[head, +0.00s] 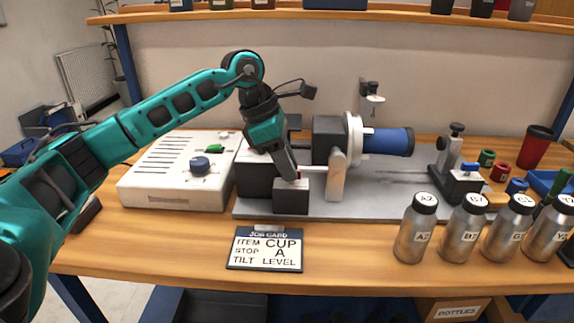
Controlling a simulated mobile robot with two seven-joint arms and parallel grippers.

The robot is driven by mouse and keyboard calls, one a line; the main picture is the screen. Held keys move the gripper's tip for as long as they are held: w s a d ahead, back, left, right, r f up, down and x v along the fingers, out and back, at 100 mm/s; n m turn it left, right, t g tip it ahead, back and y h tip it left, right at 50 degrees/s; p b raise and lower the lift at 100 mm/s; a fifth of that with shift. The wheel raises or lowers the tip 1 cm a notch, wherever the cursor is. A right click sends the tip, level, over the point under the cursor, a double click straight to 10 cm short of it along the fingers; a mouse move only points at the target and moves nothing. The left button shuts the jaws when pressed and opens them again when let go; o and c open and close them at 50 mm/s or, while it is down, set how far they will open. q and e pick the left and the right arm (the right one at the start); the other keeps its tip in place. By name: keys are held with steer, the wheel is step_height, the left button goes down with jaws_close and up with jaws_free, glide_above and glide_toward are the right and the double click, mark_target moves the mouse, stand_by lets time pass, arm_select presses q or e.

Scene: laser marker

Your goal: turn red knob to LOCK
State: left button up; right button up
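A small bit of red, which appears to be the red knob (298,175), shows on the dark block (291,197) of the rotary fixture. My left gripper (292,177) reaches down from the upper left, with its fingertips at the knob. The fingers hide most of the knob, so its setting and any LOCK mark cannot be read. I cannot tell whether the fingers are closed on it or only beside it. My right gripper is not in view.
A blue cylinder (387,141) sits in the fixture on a grey base plate (380,203). A white control box (145,185) stands left. A job card (265,249) lies in front. Several labelled metal bottles (416,230) stand front right. A red cup (535,147) stands far right.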

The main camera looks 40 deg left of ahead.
arm_select(q)
jaws_close()
stand_by(0.3)
stand_by(0.3)
steer(key=n+t+y, duration=0.1)
steer(key=n, duration=0.2)
steer(key=shift+s+d+n+p, duration=0.1)
steer(key=shift+n+p, duration=0.25)
steer(key=shift+n, duration=0.05)
steer(key=n+t+y, duration=0.1)
steer(key=n, duration=0.2)
steer(key=shift+d+n, duration=0.1)
steer(key=shift+n, duration=0.2)
steer(key=n, duration=0.1)
steer(key=n+y, duration=0.1)
steer(key=n, duration=0.1)
steer(key=n+y, duration=0.1)
steer(key=n, duration=0.1)
steer(key=shift+d, duration=0.25)
steer(key=n+y, duration=0.1)
steer(key=n, duration=0.1)
steer(key=n+y, duration=0.1)
steer(key=n, duration=0.2)
steer(key=shift+d, duration=0.15)
steer(key=shift+n, duration=0.4)
